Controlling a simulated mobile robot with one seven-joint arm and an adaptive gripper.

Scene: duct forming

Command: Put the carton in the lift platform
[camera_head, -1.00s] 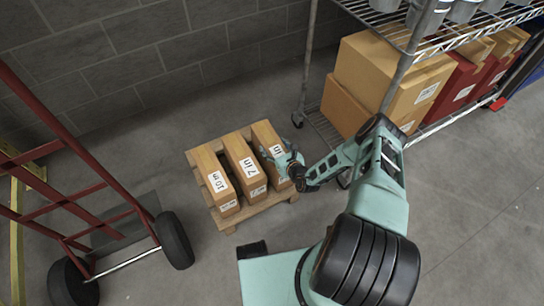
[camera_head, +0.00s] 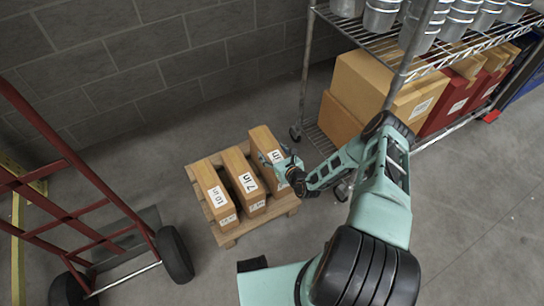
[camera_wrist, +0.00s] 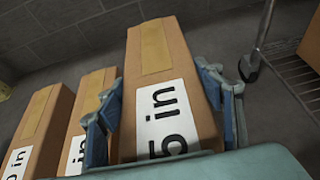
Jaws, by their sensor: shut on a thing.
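My gripper (camera_head: 282,172) is shut on the brown carton marked "5 in" (camera_head: 262,142), the rightmost of the three on the wooden pallet. In the wrist view its fingers (camera_wrist: 165,108) stand on both sides of this carton (camera_wrist: 155,48), which is upright with its label facing me. The carton seems slightly raised beside its neighbours; its underside is hidden. A carton marked "7 in" (camera_head: 236,165) and one marked "10 in" (camera_head: 208,182) stand to its left. I cannot identify a lift platform for certain.
The wooden pallet (camera_head: 229,238) lies on the floor. A red hand truck (camera_head: 75,165) with black wheels stands at left. A wire shelf (camera_head: 440,62) with buckets and boxes stands at right, near my arm. A block wall (camera_head: 160,75) closes the back. Floor is clear at lower right.

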